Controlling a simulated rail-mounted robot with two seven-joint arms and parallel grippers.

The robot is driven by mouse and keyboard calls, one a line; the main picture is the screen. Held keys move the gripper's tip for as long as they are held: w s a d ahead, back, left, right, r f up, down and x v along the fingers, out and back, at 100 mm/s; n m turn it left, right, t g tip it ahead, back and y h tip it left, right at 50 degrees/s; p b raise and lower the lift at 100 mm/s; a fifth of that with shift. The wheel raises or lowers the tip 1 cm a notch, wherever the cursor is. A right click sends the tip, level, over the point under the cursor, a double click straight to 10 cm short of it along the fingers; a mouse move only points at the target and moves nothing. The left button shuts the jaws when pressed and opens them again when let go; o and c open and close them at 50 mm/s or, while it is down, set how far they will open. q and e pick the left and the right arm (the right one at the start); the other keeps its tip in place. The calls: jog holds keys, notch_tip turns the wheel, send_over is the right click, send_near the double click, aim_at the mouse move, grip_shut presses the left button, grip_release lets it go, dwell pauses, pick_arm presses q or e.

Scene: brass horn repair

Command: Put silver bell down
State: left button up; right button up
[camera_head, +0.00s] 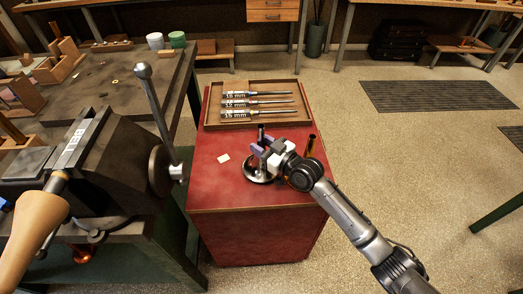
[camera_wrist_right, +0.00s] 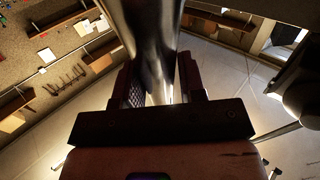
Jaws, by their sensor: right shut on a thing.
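The silver bell (camera_head: 257,175) is upright at the middle of the red cabinet top (camera_head: 225,188), wide flare down and narrow end up. Its flare is at or very near the surface; I cannot tell whether it touches. My right gripper (camera_head: 267,152) reaches in from the right and is shut on the bell's stem, partly hiding it. In the right wrist view the shiny bell (camera_wrist_right: 148,45) stands between the two fingers (camera_wrist_right: 160,90). My left gripper is not in view.
A wooden tray (camera_head: 290,84) with several labelled tools lies at the back of the cabinet. A small pale square (camera_head: 223,158) lies left of the bell.

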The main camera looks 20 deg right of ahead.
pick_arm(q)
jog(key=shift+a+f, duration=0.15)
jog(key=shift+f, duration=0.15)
pick_arm(e)
jog(key=shift+f, duration=0.6)
